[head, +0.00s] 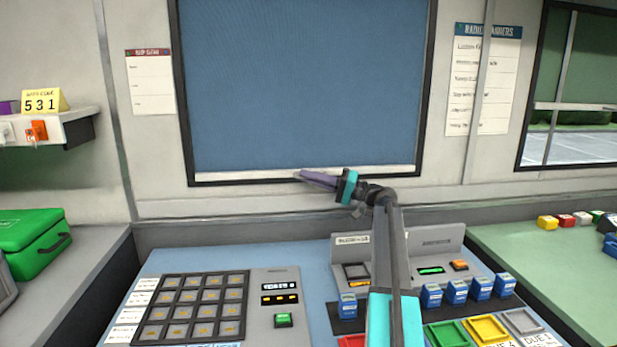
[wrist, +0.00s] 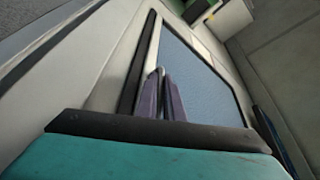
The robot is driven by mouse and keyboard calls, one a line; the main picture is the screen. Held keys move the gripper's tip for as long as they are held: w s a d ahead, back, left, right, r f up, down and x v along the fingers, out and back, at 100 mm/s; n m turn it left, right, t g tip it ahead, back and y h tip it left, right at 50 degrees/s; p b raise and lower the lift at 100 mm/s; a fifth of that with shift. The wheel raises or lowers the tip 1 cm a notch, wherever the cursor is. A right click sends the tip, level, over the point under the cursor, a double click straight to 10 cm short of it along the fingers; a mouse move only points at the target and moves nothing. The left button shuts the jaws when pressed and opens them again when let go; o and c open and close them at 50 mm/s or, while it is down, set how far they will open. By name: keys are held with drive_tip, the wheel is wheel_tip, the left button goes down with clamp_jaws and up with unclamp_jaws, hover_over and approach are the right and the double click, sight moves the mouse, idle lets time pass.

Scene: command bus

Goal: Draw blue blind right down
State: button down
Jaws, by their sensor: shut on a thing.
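The blue blind (head: 305,85) covers the window in the middle of the head view. Its pale bottom bar (head: 245,175) lies along the lower edge of the dark window frame (head: 184,120), with little or no gap visible between them. My gripper (head: 300,176) reaches in from the right and its fingertips are at the bar, near the middle. In the wrist view the purple fingers (wrist: 161,75) are closed together at the pale bar (wrist: 155,50), with the blue blind (wrist: 195,70) beyond. The exact grip is partly hidden by the fingers.
Below the window is a desk with a keypad (head: 190,308), a console (head: 440,240), several small blue blocks (head: 457,291) and coloured trays (head: 487,330). A green case (head: 32,243) is at left. A second window (head: 580,90) is at right.

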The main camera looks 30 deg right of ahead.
drive_tip(key=c, duration=2.2)
unclamp_jaws()
drive_tip(key=v, duration=1.3)
drive_tip(key=shift+s+d, duration=0.2)
drive_tip(key=shift+s, duration=0.05)
drive_tip(key=o, duration=0.3)
drive_tip(key=shift+f, duration=0.1)
drive_tip(key=shift+s, duration=0.15)
